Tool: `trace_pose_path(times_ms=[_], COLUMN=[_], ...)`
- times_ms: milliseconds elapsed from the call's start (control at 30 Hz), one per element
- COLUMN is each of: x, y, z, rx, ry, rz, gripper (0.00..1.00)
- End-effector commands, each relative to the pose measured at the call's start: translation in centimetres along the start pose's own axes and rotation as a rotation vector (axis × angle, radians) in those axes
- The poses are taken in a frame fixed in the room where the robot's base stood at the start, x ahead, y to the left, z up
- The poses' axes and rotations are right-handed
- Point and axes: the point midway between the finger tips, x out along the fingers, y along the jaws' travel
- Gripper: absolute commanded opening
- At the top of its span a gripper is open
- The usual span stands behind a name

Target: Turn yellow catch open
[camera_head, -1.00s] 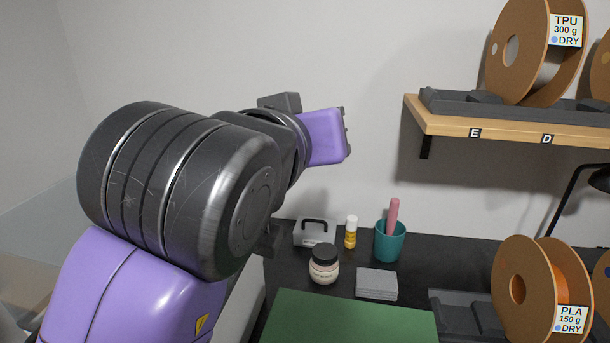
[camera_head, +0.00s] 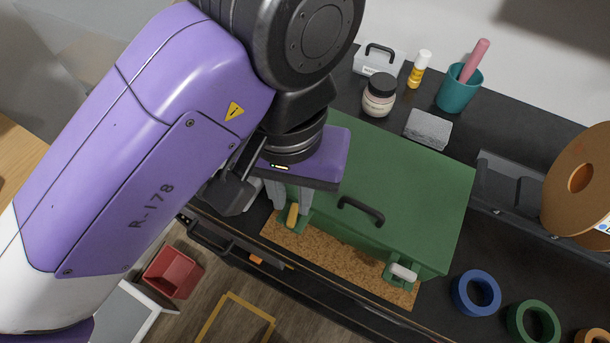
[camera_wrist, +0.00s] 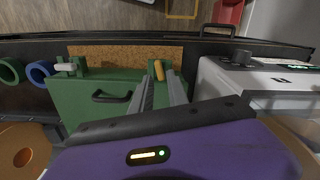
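A green case (camera_head: 410,180) with a black handle (camera_head: 361,210) lies on a cork mat (camera_head: 335,260) on the dark bench. The yellow catch (camera_head: 293,214) is on its front edge at the left, and a white catch (camera_head: 403,271) is at the right. My gripper (camera_head: 291,205) points down at the yellow catch. In the wrist view the yellow catch (camera_wrist: 159,70) shows between the two grey fingertips (camera_wrist: 161,76), with a gap between the fingers. I cannot tell whether a finger touches it. The white catch (camera_wrist: 65,67) also shows there.
A white and grey machine (camera_wrist: 255,85) stands close beside the case in the wrist view. A jar (camera_head: 379,97), a teal cup (camera_head: 459,90) and a grey block (camera_head: 428,129) stand behind the case. Blue (camera_head: 475,293) and green (camera_head: 532,322) rings lie to the right.

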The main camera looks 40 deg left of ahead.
Motion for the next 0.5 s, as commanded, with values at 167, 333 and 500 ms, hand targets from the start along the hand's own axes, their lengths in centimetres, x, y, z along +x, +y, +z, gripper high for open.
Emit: trace_pose_path(times_ms=[167, 333, 500], x=[2.3, 3.1, 3.1], y=[0.1, 0.1, 0.1], z=[0.0, 0.0, -0.1], rx=[0.001, 0.002, 0.002], ry=[0.000, 0.002, 0.002], rz=[0.002, 0.001, 0.000], gripper=[0.20, 0.20, 0.20])
